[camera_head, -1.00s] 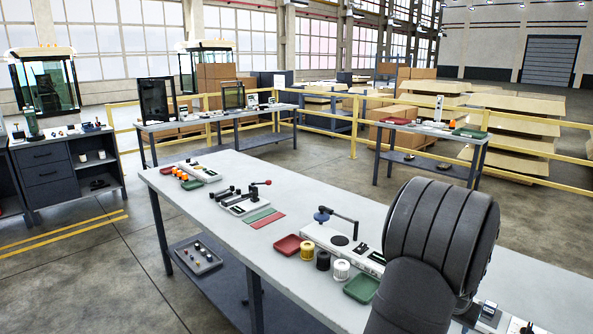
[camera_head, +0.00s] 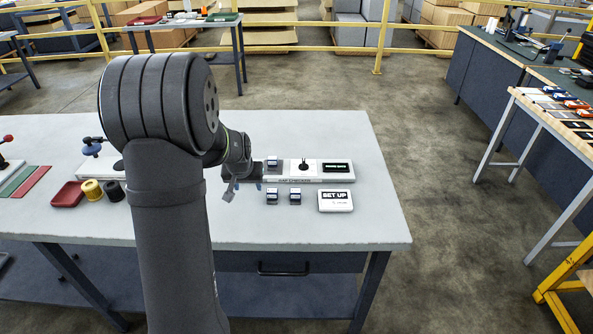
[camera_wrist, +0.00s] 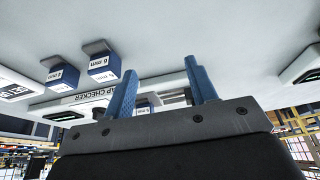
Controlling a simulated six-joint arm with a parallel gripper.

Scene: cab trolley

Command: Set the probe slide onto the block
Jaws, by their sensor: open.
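My gripper (camera_head: 244,186) is over the left end of a pale gap checker base (camera_head: 310,180) on the bench, partly hidden behind my wrist. In the wrist view its two blue fingers (camera_wrist: 161,88) stand apart with nothing gripped. A grey-blue block (camera_head: 272,163) sits on the base, right of the gripper; part of a block (camera_wrist: 143,106) shows between the fingers in the wrist view. A small black upright part (camera_head: 303,166), perhaps the probe slide, stands on a white plate right of that block. Whether it touches the block cannot be told.
Two loose blue blocks (camera_head: 272,197) (camera_head: 295,197) lie in front of the base; the nearer one in the wrist view reads 6 mm (camera_wrist: 104,68). A SET UP card (camera_head: 335,201) is to their right. A black display (camera_head: 337,167) sits at the base's right end. The bench's right end is clear.

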